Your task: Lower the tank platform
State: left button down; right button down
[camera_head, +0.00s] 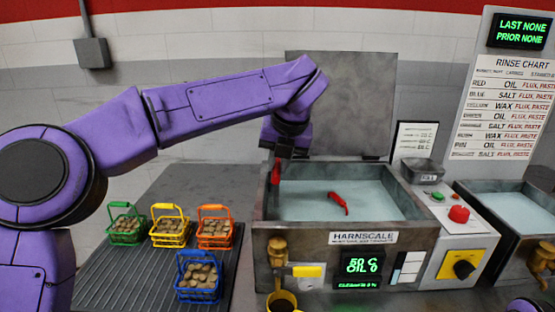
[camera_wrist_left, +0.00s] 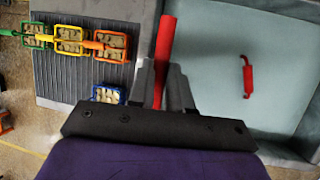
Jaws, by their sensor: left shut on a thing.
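The tank (camera_head: 345,240), labelled HARNSCALE, stands open with pale blue liquid inside. A red bar (camera_head: 276,172) stands at its left rim, and it also shows in the left wrist view (camera_wrist_left: 165,50). My left gripper (camera_head: 282,152) reaches down over that rim and is shut on the red bar; its fingers show on both sides of the bar in the left wrist view (camera_wrist_left: 163,88). A second red handle (camera_head: 338,203) shows in the liquid, apart from the gripper. No platform can be made out under the liquid. My right gripper is not in view.
Green (camera_head: 126,228), yellow (camera_head: 170,232), orange (camera_head: 214,232) and blue (camera_head: 199,282) baskets of brown pieces sit on the ribbed board left of the tank. A control box (camera_head: 450,235) with a red button and a second tank (camera_head: 515,215) stand to the right.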

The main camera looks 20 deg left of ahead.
pick_arm(q)
jog(key=c, duration=1.1)
grip_release()
jog(key=shift+f, duration=0.25)
jog(key=shift+o, duration=0.2)
jog(key=p+v, duration=0.1)
jog(key=v, duration=0.9)
jog(key=shift+r, duration=0.25)
jog(key=shift+d, duration=0.1)
